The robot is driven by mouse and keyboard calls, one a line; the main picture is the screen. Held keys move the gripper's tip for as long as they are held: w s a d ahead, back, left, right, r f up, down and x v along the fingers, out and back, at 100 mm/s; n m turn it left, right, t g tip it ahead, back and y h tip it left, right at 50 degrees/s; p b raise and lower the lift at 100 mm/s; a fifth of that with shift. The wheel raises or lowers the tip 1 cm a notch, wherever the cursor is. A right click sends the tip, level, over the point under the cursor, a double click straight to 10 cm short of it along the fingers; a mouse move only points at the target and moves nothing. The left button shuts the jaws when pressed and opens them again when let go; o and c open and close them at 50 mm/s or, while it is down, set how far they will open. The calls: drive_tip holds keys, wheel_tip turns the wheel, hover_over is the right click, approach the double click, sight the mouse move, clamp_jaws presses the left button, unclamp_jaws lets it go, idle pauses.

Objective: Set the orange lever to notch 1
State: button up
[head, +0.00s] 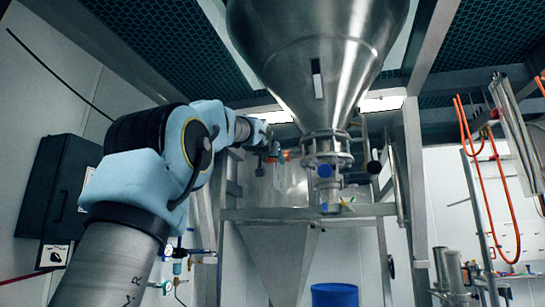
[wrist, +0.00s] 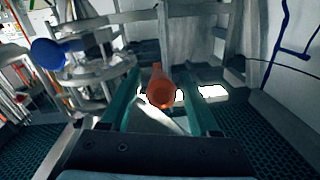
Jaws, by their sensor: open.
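The orange lever (wrist: 160,92) is in the middle of the wrist view, its rounded end facing the camera. In the head view a small orange part (head: 285,155) shows beside the valve under the hopper. My gripper (wrist: 160,74) is open, with one teal finger on each side of the lever and a visible gap on both sides. How deep the lever sits between the fingers is hard to tell. In the head view my gripper (head: 270,147) is small and partly hidden at the arm's end. No notch marks can be read.
A large steel hopper (head: 318,50) hangs above, with a blue-capped valve fitting (head: 325,171) below it. Metal frame bars (head: 310,212) surround the lever area. A blue drum (head: 334,295) stands below. Orange hoses (head: 480,180) hang at the right.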

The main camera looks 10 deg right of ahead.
clamp_jaws()
idle(0.5)
idle(0.9)
